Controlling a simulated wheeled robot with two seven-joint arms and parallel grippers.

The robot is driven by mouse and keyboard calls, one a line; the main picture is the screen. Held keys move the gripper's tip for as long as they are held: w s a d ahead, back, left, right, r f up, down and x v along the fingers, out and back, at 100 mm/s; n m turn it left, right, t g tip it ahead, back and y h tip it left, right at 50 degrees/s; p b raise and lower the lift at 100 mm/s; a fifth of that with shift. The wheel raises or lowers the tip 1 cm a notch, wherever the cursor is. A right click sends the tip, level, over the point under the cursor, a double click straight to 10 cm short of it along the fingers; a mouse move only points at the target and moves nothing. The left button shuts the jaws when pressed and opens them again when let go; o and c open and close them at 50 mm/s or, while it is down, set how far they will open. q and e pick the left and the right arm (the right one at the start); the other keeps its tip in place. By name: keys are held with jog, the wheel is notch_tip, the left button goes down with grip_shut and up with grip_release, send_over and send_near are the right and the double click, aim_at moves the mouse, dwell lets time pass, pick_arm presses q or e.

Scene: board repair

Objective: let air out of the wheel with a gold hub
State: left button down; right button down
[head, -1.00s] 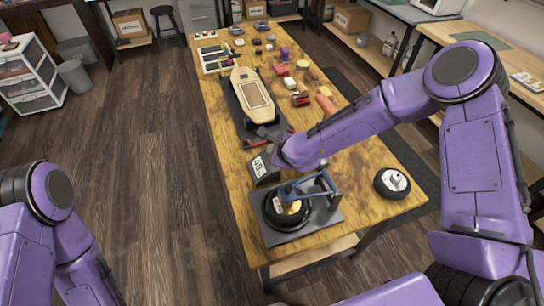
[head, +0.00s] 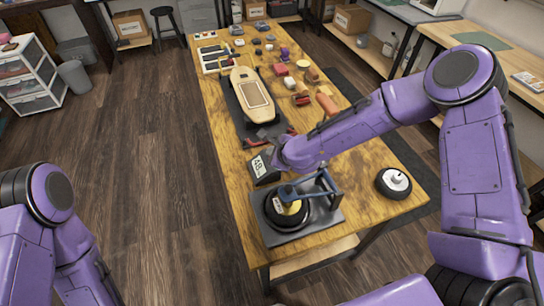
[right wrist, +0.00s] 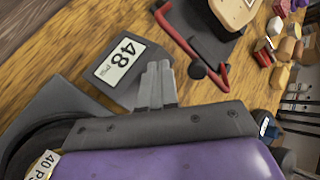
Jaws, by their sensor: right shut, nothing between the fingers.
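A dark gauge (head: 263,168) beside the stand reads 48 PSI in the right wrist view (right wrist: 118,60). My right gripper (right wrist: 158,72) is shut and empty, its fingertips close beside the gauge; contact is unclear. In the head view the arm largely hides it. My left gripper is out of view.
A second wheel with a white hub (head: 393,183) lies at the near right of the table. A skateboard deck (head: 252,95) on a dark holder, red-handled tools (right wrist: 185,45) and several small blocks lie farther back. Bare wood lies between the stand and second wheel.

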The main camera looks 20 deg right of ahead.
jog(key=shift+f+b, duration=0.3)
jog(key=shift+f, duration=0.1)
jog(key=shift+r, duration=0.15)
dwell(1.9)
jog(key=shift+r+p, duration=0.85)
notch_tip(320, 180, up, 5)
jog(key=p, duration=0.4)
dwell(3.0)
